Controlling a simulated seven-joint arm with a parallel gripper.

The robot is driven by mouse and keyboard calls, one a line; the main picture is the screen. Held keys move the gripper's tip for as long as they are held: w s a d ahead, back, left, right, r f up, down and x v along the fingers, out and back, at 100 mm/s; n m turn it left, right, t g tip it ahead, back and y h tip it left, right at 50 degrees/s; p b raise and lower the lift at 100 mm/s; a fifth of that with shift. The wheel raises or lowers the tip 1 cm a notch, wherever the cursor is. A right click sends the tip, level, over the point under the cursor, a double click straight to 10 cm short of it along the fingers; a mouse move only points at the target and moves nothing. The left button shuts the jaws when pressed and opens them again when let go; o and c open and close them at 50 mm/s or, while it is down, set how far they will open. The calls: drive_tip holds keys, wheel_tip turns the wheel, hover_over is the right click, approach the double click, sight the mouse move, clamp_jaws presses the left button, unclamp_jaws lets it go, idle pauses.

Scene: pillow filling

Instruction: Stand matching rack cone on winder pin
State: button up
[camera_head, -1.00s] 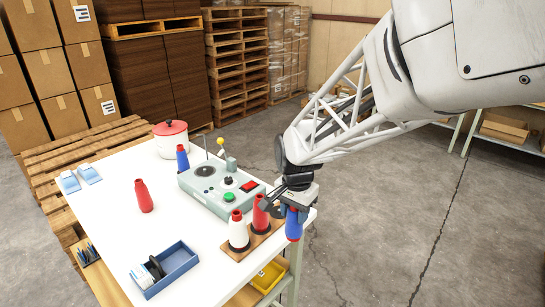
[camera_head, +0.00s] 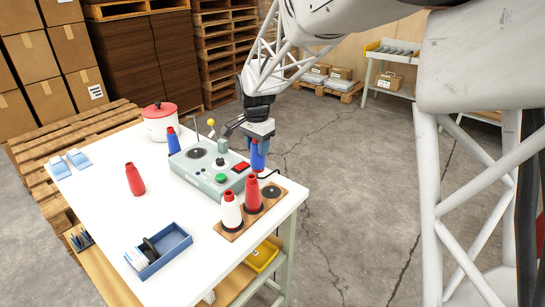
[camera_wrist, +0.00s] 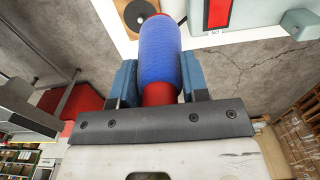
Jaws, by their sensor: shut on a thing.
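My gripper (camera_head: 257,145) is shut on a blue cone (camera_head: 258,156) and holds it in the air beside the right end of the winder (camera_head: 210,170). In the wrist view the blue cone (camera_wrist: 160,55) lies between my blue fingers (camera_wrist: 160,82), with a red part showing near the palm. The wooden rack (camera_head: 233,234) holds a white cone (camera_head: 231,212) and a red cone (camera_head: 253,194). Its right spot (camera_head: 270,192) is bare. The winder has a dark round disc (camera_head: 196,154) on top; I cannot make out a pin there.
A red-lidded pot (camera_head: 160,124) is at the back. A blue tray (camera_head: 165,258) is at the front. A thin rod and yellow ball (camera_head: 211,123) rise from the winder.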

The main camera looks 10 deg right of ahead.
drive_tip(key=w+a+r, duration=0.2)
drive_tip(key=w+a, duration=0.6)
drive_tip(key=a, duration=0.3)
drive_tip(key=w+a+r+n, duration=0.1)
drive_tip(key=w+a, duration=0.8)
drive_tip(key=a, duration=0.2)
drive_tip(key=shift+a+r, duration=0.2)
drive_tip(key=shift+r, duration=0.2)
drive_tip(key=shift+f, duration=0.15)
drive_tip(key=shift+f, duration=2.1)
drive_tip(key=shift+f, duration=1.35)
idle(0.6)
drive_tip(key=o, duration=1)
drive_tip(key=shift+r, duration=0.15)
